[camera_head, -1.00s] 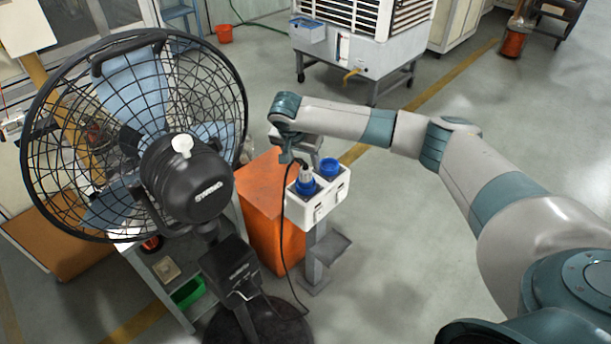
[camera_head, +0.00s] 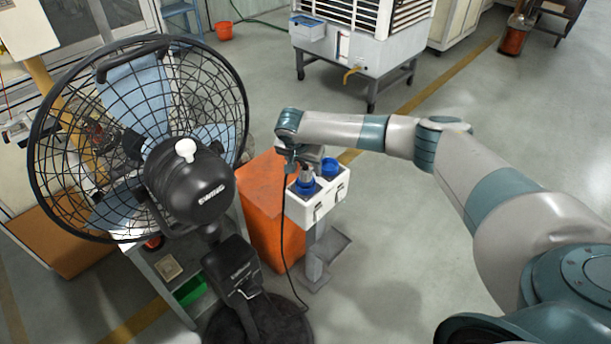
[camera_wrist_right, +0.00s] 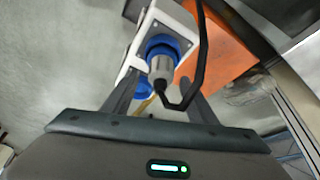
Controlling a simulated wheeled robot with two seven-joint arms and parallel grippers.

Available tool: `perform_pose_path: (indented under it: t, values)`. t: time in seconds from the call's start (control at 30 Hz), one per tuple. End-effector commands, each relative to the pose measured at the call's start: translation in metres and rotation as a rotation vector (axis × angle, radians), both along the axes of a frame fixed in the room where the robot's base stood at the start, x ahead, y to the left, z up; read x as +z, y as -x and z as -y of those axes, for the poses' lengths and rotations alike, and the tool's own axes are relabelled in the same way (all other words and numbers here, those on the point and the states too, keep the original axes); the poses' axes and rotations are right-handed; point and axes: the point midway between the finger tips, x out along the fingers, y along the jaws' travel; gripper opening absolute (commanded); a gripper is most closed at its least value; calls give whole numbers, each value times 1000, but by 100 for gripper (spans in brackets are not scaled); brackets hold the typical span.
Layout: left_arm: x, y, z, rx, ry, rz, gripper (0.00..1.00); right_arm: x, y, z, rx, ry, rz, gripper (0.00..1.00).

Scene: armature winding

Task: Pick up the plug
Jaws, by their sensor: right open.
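The plug (camera_wrist_right: 162,68) is a grey cylinder with a black cable, standing in a blue socket on the white socket box (camera_head: 318,203). In the head view the plug (camera_head: 306,177) is partly hidden by my right gripper (camera_head: 303,166), just above the box. In the right wrist view my right gripper (camera_wrist_right: 158,85) is open, with one dark finger on each side of the plug and cable. I cannot tell whether the fingers touch the plug. My left gripper is not in view.
A large black fan (camera_head: 190,185) stands left of the box, and the black cable (camera_head: 283,235) hangs between them. A second blue socket (camera_head: 330,166) is beside the plug. The floor to the right is clear.

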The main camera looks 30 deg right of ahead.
Motion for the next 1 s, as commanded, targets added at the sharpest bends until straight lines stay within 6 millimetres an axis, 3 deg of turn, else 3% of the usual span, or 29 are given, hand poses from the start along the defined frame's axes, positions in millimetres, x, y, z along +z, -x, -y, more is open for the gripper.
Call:
perform_pose_path:
  t: [0.53,0.73,1.0]
  values:
    - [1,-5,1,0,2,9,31,-4,-1,1,0,-1,1,52]
    - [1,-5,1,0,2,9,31,-4,-1,2,0,-1,1,6]
    - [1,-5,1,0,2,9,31,-3,-1,1,-1,0,2,6]
